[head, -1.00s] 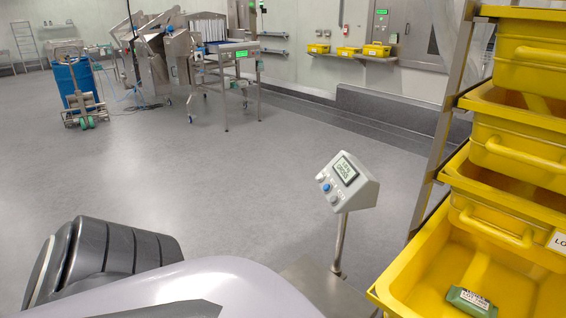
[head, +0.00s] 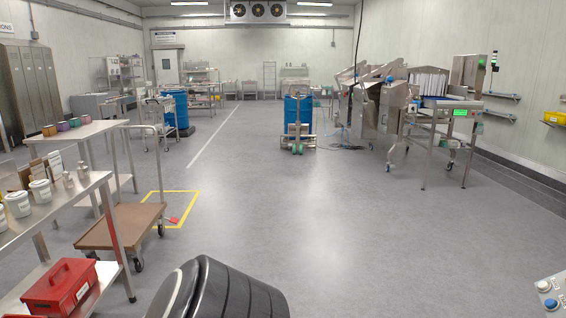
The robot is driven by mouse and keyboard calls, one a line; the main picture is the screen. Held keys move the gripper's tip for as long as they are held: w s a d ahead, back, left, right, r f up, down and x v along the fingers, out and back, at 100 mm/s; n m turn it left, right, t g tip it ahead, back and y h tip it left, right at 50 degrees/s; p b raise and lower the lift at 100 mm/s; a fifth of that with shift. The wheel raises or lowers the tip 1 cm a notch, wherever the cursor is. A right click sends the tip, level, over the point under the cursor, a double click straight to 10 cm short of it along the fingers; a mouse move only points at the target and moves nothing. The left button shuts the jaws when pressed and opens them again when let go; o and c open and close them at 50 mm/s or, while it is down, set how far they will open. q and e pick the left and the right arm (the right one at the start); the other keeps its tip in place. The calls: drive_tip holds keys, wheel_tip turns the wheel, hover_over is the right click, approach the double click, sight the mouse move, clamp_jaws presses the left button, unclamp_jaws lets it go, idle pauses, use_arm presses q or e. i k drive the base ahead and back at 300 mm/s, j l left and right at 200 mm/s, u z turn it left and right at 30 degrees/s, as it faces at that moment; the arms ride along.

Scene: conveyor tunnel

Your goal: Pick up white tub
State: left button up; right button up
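White tubs with lids stand in a row on a steel table at the left of the head view. The farthest white tub (head: 40,191) is whole in view. Another white tub (head: 19,204) stands nearer, and a third is cut off by the left picture edge. I cannot tell which one the task means. A dark rounded part of my own body shows at the bottom. Neither gripper is in view.
The steel table (head: 62,208) also holds small metal bottles (head: 68,179); a red toolbox (head: 62,286) sits below. A brown-decked cart (head: 118,226) stands beside it. Blue drums (head: 297,115) and a steel machine (head: 370,110) stand farther off. The middle floor is open.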

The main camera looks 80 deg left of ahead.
sight(41, 190)
drive_tip(key=u, duration=4.05)
